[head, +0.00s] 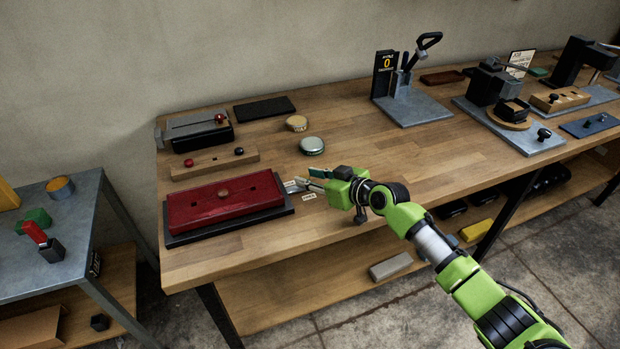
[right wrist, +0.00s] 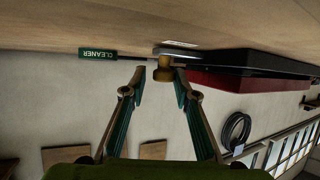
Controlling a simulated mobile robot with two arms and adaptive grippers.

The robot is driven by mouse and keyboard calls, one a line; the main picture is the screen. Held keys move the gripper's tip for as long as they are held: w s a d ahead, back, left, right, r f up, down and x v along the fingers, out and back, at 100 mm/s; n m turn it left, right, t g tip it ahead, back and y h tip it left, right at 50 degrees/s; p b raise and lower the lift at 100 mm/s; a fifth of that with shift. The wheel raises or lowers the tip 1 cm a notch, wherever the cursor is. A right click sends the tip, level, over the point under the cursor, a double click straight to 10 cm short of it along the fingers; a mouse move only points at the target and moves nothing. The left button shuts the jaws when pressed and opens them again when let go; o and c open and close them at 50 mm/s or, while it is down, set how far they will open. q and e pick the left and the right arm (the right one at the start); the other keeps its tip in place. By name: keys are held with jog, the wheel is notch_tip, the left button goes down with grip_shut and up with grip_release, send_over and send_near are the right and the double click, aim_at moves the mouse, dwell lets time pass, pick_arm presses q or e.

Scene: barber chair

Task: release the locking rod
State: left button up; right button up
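My right gripper (head: 306,182) reaches in over the front of the wooden bench, just right of a red block (head: 190,214) with a round knob. In the right wrist view the right gripper (right wrist: 158,75) has its two fingers spread apart. A small brass-coloured round piece (right wrist: 163,73) shows between and just beyond the fingertips; I cannot tell whether a finger touches it. A thin grey rod-like part joins it. Whether this is the locking rod I cannot tell. My left gripper is not in view.
The red block sits on a black base (head: 286,204). The bench middle is clear. A lower grey table (head: 75,225) stands left.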

jog(key=shift+d, duration=0.1)
jog(key=v, duration=1.2)
jog(key=shift+f, duration=0.1)
